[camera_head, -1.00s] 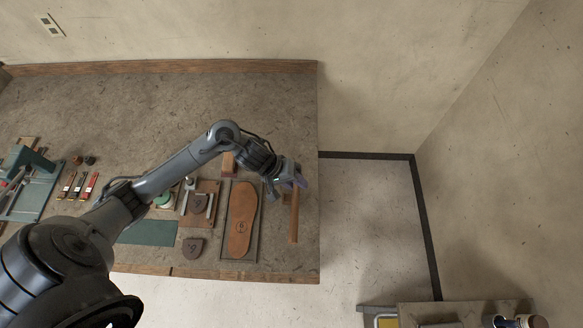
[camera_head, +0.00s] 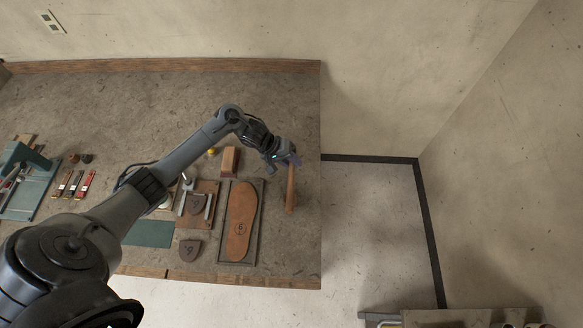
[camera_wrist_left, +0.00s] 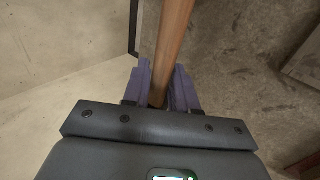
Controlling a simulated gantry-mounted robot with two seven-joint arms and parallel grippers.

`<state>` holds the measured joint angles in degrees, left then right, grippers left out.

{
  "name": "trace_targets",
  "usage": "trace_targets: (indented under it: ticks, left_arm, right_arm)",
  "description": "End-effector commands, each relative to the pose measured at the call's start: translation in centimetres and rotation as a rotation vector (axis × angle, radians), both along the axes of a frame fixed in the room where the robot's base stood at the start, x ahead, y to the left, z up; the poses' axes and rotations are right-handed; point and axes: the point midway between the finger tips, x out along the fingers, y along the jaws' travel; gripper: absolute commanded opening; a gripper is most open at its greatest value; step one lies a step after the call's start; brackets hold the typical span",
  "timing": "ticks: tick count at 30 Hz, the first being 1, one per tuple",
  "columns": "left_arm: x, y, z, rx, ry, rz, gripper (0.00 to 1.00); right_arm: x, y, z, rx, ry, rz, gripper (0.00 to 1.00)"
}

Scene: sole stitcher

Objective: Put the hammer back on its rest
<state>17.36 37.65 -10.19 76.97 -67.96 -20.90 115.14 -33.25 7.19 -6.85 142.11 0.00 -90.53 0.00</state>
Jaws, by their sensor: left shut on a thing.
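My left gripper (camera_head: 288,160) is shut on the wooden handle of the hammer (camera_head: 291,190), near the right edge of the workbench. In the left wrist view the handle (camera_wrist_left: 171,40) runs from between the purple fingers (camera_wrist_left: 162,88) to the top of the picture. The hammer's head does not show in either view. A brown wooden block (camera_head: 230,161) stands on the bench just left of the gripper; I cannot tell whether it is the rest. My right gripper is not in view.
A sole (camera_head: 241,220) lies in a tray (camera_head: 257,250) left of the handle. A board with metal rails (camera_head: 208,189), a dark leather piece (camera_head: 190,249) and a green mat (camera_head: 150,233) lie further left. The bench (camera_head: 200,100) is clear at the back.

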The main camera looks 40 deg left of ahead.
Motion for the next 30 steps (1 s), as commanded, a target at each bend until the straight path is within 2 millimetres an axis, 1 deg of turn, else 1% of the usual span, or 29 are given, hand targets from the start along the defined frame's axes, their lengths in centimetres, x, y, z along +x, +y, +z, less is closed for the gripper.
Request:
trace_targets:
  ticks: [2, 10, 23, 24, 28, 30]
  left_arm:
    - [0.0, 0.0, -0.4, -0.001, 0.000, 0.001, 0.00]
    - [0.0, 0.0, -3.6, -0.001, 0.001, 0.002, 0.00]
    - [0.1, 0.0, -4.1, 0.000, -0.001, 0.001, 0.00]
    - [0.0, 0.0, -4.2, 0.001, -0.001, 0.001, 0.32]
    - [0.0, 0.0, -4.2, 0.000, 0.000, 0.000, 0.51]
    - [0.0, 0.0, -4.2, 0.001, 0.001, 0.000, 0.52]
  right_arm:
    - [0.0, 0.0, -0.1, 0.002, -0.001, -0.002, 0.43]
    - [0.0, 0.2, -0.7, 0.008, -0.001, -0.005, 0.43]
    - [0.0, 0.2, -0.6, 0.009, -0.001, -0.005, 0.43]
    - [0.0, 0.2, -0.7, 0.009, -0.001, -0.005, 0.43]
    - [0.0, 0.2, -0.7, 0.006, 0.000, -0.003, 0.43]
    - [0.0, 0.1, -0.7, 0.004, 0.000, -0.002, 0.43]
